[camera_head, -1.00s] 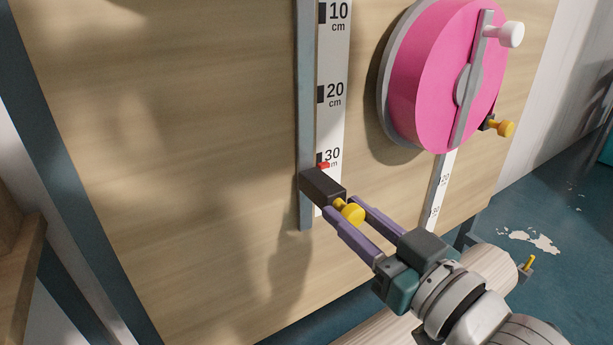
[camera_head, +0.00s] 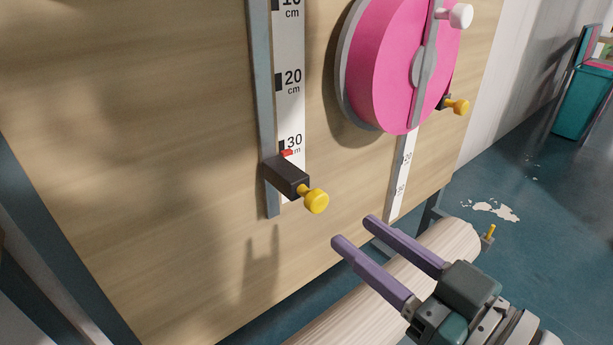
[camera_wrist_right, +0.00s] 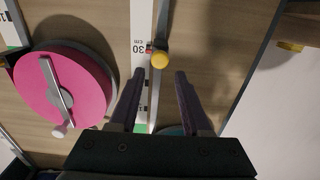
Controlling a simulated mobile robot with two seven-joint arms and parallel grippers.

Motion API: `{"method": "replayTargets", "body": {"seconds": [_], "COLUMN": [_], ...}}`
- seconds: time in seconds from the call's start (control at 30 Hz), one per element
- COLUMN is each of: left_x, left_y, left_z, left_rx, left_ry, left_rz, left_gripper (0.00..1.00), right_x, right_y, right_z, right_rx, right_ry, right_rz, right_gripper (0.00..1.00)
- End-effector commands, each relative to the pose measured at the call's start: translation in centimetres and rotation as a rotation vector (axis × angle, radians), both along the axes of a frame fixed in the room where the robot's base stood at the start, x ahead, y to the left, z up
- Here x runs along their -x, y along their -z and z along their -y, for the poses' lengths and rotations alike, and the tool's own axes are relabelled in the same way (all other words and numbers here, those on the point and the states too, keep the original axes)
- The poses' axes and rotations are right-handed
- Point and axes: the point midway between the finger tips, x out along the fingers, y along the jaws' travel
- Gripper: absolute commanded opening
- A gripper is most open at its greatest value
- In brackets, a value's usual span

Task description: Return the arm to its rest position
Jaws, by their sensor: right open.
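My right gripper (camera_head: 354,231) is open and empty, with two purple fingers apart. It is below and to the right of a black slider block (camera_head: 287,177) with a yellow knob (camera_head: 314,201). The slider sits on a vertical grey rail (camera_head: 262,100) beside a white scale (camera_head: 290,110), its red pointer (camera_head: 286,153) just below the 30 cm mark. In the right wrist view the yellow knob (camera_wrist_right: 160,61) lies beyond the open fingertips (camera_wrist_right: 158,75), and nothing is between the fingers. My left gripper is out of view.
A pink wheel (camera_head: 385,65) with a grey crank and white handle (camera_head: 461,16) is on the wooden panel (camera_head: 150,120). A second scale (camera_head: 402,175) has another yellow knob (camera_head: 458,107). A pale roller (camera_head: 440,250) runs below. A teal bin (camera_head: 583,100) stands far right.

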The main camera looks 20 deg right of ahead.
Motion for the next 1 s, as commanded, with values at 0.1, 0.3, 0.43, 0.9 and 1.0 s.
{"method": "replayTargets", "body": {"seconds": [0.1, 0.3, 0.43, 0.9, 1.0], "left_x": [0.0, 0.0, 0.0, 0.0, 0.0], "left_y": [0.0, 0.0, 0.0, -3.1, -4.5], "left_z": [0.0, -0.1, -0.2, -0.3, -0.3], "left_rx": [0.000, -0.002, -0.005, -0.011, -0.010], "left_ry": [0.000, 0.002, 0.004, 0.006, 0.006], "left_rz": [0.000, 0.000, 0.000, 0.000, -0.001], "left_gripper": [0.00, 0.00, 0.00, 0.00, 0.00], "right_x": [0.9, 1.1, 1.1, 1.3, 2.8], "right_y": [0.0, 0.0, 0.0, -1.0, -1.4], "right_z": [0.3, 0.4, 0.4, -0.3, -0.1], "right_rx": [0.000, 0.001, 0.001, 0.099, 0.156], "right_ry": [0.000, 0.000, 0.000, 0.086, 0.122], "right_rz": [0.000, 0.000, 0.000, -0.305, -0.481], "right_gripper": [0.48, 0.48, 0.48, 0.48, 0.48]}}
